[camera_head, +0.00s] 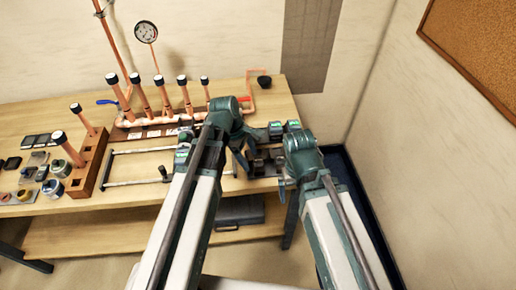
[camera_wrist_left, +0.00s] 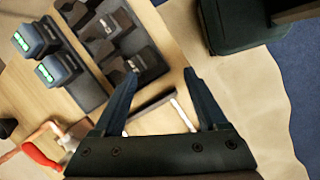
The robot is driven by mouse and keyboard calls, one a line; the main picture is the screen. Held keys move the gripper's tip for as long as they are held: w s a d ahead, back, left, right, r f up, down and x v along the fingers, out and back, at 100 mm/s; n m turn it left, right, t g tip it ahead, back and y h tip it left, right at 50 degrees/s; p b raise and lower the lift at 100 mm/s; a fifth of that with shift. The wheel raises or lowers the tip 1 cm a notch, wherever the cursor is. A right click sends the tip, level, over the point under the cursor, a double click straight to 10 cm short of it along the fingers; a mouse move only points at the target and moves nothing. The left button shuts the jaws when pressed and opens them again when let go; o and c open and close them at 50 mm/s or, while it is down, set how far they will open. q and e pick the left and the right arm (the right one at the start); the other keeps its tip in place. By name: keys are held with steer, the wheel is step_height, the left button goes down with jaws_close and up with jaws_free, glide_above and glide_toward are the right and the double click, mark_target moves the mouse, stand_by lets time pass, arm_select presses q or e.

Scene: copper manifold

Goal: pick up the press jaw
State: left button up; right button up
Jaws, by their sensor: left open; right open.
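Several dark, blocky pieces that look like press jaws (camera_wrist_left: 118,68) lie in a dark tray (camera_wrist_left: 88,88) at the upper left of the left wrist view. They also show as a dark cluster (camera_head: 262,163) at the right end of the workbench in the head view, partly hidden by my arms. I cannot tell which one the task means. My left gripper (camera_wrist_left: 160,74) is open and empty, with its fingers apart just beside the tray near the bench edge. In the head view my right gripper (camera_head: 287,184) is by the bench's right edge, its fingers mostly hidden.
Two teal blocks with green displays (camera_wrist_left: 55,70) stand beside the tray. The copper manifold (camera_head: 160,120) with capped pipes and a gauge (camera_head: 146,32) stands at the back of the workbench (camera_head: 130,200). A wooden pipe rack (camera_head: 88,165) stands at left. A dark case (camera_head: 240,212) sits below.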

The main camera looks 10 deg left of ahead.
arm_select(q)
steer(key=w+a+r+n+h+p, duration=0.1)
steer(key=w+a+r+n+p, duration=0.2)
steer(key=r+n, duration=0.25)
arm_select(e)
step_height(320, 180, up, 5)
arm_select(q)
steer(key=b, duration=0.8)
glide_above(258, 160)
steer(key=a, duration=0.2)
step_height(258, 160, down, 8)
steer(key=shift+s+r+t, duration=0.15)
steer(key=shift+s+t, duration=0.2)
steer(key=shift+t, duration=0.05)
arm_select(e)
step_height(258, 160, down, 8)
arm_select(q)
steer(key=shift+n, duration=0.25)
arm_select(e)
steer(key=shift+f, duration=0.1)
arm_select(q)
steer(key=b+x, duration=0.4)
steer(key=shift+w+a+f, duration=0.1)
steer(key=shift+f, duration=0.25)
steer(key=shift+f+b, duration=0.3)
steer(key=shift+b, duration=0.2)
arm_select(e)
step_height(258, 160, down, 5)
steer(key=shift+r, duration=0.15)
